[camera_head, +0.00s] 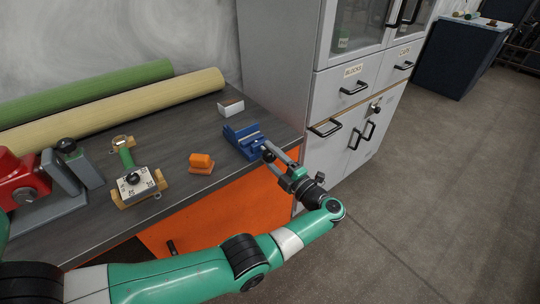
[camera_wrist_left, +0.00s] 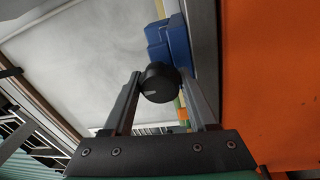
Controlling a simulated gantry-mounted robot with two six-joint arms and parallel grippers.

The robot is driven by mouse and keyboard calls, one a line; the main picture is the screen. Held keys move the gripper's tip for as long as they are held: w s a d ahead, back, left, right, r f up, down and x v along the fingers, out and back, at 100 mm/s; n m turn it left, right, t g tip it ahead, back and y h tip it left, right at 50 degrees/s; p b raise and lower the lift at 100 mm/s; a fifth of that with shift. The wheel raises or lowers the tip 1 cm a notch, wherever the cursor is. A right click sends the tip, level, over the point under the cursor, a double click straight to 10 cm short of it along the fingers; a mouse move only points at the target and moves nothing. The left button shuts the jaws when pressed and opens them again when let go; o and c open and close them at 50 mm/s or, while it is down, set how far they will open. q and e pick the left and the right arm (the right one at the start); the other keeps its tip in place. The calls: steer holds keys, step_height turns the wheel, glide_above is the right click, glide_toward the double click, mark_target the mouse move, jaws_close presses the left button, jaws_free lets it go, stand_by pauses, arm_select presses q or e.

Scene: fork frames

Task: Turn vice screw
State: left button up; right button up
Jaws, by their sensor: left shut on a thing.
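A blue vice (camera_head: 243,141) stands on the dark workbench near its right end. Its black round screw knob (camera_head: 267,156) faces the front edge of the bench. My left gripper (camera_head: 271,152) reaches it from the front right, with its fingers pointing at the vice. In the left wrist view the black knob (camera_wrist_left: 158,82) sits between the two fingers (camera_wrist_left: 160,90), with the blue vice body (camera_wrist_left: 170,42) behind it. The left gripper is shut on the knob. The vice's screw shaft is mostly hidden. My right gripper is not in view.
On the workbench (camera_head: 185,160) are an orange block (camera_head: 201,163), a small white box (camera_head: 231,106), a green-handled device (camera_head: 135,180), a red machine (camera_head: 25,185) and two long rolls (camera_head: 130,108). A grey cabinet (camera_head: 350,75) stands close right of the vice. Open floor lies right.

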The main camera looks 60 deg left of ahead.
arm_select(q)
steer(key=shift+n, duration=0.3)
steer(key=o, duration=1.4)
steer(key=shift+c, duration=0.2)
steer(key=shift+d, duration=0.1)
